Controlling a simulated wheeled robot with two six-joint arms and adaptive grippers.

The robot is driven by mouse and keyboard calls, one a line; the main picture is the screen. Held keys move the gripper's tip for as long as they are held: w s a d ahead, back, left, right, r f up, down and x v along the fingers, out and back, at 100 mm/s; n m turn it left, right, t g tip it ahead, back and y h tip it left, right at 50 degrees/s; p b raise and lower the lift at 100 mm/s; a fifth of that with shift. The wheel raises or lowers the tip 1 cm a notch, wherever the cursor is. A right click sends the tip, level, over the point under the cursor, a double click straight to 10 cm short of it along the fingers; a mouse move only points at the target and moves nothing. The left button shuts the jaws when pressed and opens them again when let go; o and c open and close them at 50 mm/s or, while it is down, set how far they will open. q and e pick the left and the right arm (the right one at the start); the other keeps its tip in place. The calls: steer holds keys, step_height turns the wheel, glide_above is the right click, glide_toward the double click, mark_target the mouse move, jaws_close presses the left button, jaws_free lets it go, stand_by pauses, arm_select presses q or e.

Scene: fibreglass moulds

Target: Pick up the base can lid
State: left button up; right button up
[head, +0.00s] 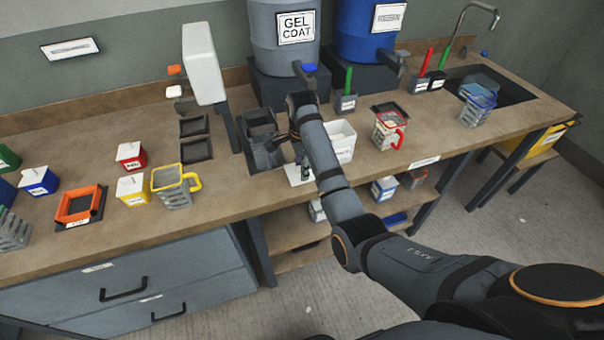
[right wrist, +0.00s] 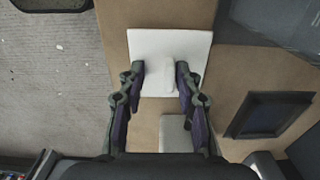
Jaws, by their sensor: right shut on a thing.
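A white square lid (right wrist: 145,45) with a raised white knob lies between the fingers of my right gripper (right wrist: 158,77) in the right wrist view. I take it for the base can lid. The fingers stand on either side of the knob and are shut on it. In the head view the white lid (head: 293,178) shows by the front edge of the bench, under my right gripper (head: 303,167), which partly hides it. I cannot tell whether the lid touches the bench. My left gripper is not in view.
A white container (head: 342,140) stands right of my forearm, and a clear jug with a red handle (head: 391,130) beyond it. Dark trays (head: 196,150) lie to the left. A yellow-handled jug (head: 172,187) stands farther left.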

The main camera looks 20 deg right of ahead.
steer(key=shift+f, duration=0.25)
steer(key=shift+c, duration=1.1)
steer(key=shift+f, duration=0.1)
steer(key=shift+c, duration=0.6)
